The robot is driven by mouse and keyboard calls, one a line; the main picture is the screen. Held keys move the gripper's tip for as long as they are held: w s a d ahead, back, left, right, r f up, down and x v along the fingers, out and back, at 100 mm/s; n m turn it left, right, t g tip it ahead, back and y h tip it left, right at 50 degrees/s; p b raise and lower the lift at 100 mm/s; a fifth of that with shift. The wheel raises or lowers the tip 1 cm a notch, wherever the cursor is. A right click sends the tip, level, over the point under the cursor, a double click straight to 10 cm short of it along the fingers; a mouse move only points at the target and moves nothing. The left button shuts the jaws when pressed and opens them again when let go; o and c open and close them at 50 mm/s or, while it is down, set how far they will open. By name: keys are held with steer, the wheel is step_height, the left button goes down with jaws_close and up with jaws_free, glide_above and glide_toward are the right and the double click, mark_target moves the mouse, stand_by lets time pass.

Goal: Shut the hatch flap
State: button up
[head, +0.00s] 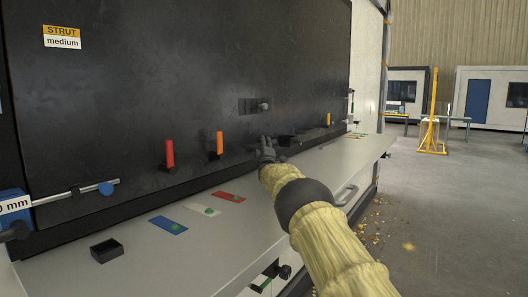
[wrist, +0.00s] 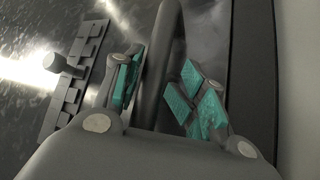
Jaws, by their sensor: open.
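My gripper (head: 266,142) is open, close to the foot of the black panel (head: 200,85) in the head view. In the wrist view its teal-padded fingers (wrist: 165,88) stand apart, and a dark bar (wrist: 160,60) shows between them; I cannot tell whether they touch it. A small knob on a plate (head: 262,105) sits on the panel above my gripper; it seems to be the knob on the notched plate (wrist: 68,68) in the wrist view. A low dark part (head: 308,135) juts out just right of my gripper. I cannot tell which part is the hatch flap.
Red (head: 169,153) and orange (head: 220,143) upright handles stand left of my gripper. The pale counter (head: 260,232) holds flat coloured cards (head: 168,226) and a small black box (head: 106,250).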

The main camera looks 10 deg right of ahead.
steer(key=v, duration=0.6)
steer(key=shift+s, duration=0.4)
steer(key=shift+f, duration=0.2)
